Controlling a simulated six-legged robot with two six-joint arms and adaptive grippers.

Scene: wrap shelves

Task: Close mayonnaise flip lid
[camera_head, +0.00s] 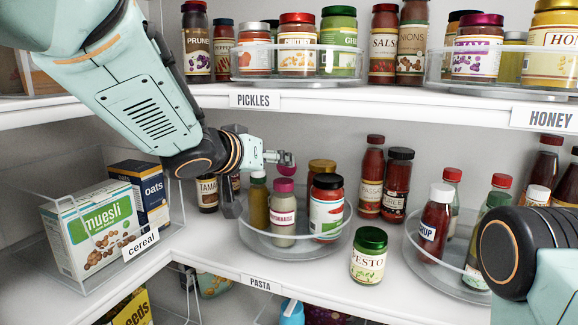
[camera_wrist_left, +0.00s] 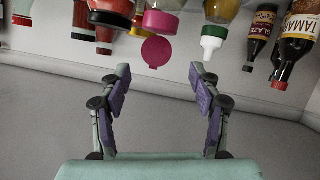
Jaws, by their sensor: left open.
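The mayonnaise bottle (camera_head: 283,222) stands upright on a clear round turntable (camera_head: 262,242) on the middle shelf. Its pink flip lid (camera_head: 287,160) is open and stands up above the pink cap (camera_head: 285,185). In the left wrist view, which is upside down, the round lid (camera_wrist_left: 156,51) hangs from the cap (camera_wrist_left: 160,22), in line with the gap between my fingers. My left gripper (camera_wrist_left: 160,75) is open and empty, with its fingers on either side of that line. My right gripper is out of view.
A green-lidded pesto jar (camera_head: 368,257) stands in front of the turntable. Cereal boxes (camera_head: 92,228) are at left. The upper shelf (camera_head: 380,105) runs overhead.

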